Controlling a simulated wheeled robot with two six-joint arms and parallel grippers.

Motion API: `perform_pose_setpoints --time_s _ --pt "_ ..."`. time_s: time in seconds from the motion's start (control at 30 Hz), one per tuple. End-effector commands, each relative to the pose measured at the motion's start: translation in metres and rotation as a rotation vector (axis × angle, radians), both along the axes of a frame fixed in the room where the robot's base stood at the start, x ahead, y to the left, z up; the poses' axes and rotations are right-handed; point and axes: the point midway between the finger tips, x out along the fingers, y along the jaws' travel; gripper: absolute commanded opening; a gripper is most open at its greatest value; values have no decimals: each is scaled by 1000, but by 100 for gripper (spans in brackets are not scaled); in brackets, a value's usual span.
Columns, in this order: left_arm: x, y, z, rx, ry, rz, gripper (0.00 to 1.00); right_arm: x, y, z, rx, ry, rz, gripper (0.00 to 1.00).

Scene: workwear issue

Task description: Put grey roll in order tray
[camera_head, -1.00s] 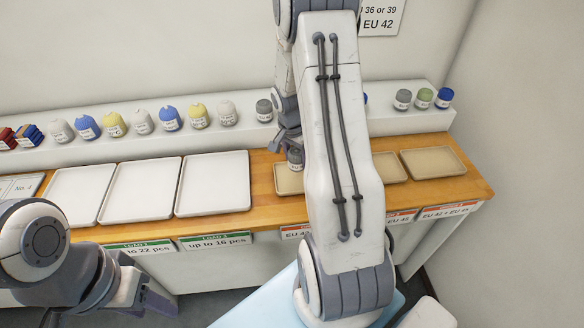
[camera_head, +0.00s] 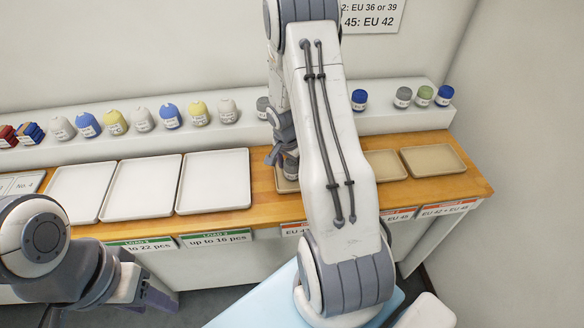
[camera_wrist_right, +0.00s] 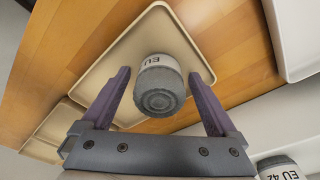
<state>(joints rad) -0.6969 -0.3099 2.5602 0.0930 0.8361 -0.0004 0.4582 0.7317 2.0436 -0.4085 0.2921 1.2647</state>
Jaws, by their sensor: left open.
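The grey roll (camera_head: 291,169), with a white EU label, is at the beige order tray behind my right arm. In the right wrist view the roll (camera_wrist_right: 160,84) is over the floor of the tray (camera_wrist_right: 112,62), inside its rim. My right gripper (camera_head: 280,156) has its two fingers on either side of the roll, with gaps showing between them and the roll, so it is open (camera_wrist_right: 160,80). Whether the roll's underside touches the tray is hidden. My left gripper (camera_head: 160,298) is open and empty, low at the left, away from the counter.
More beige trays (camera_head: 432,161) lie to the right on the wooden counter, and large white trays (camera_head: 213,182) to the left. The shelf behind holds several rolls, including a blue one (camera_head: 359,100) and a grey one (camera_head: 403,97). My right arm hides part of the counter.

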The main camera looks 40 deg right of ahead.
Motion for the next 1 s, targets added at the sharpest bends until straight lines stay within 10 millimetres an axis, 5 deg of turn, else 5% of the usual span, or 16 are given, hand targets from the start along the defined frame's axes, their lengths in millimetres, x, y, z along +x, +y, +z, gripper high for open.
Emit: perform_pose_setpoints --time_s 0.43,1.0 --pt "0 0 3 -1 -1 0 50 1 1 10 -2 -3 -1 94" --pt "0 0 -11 0 0 0 50 -3 16 113 -1 -3 0 94"
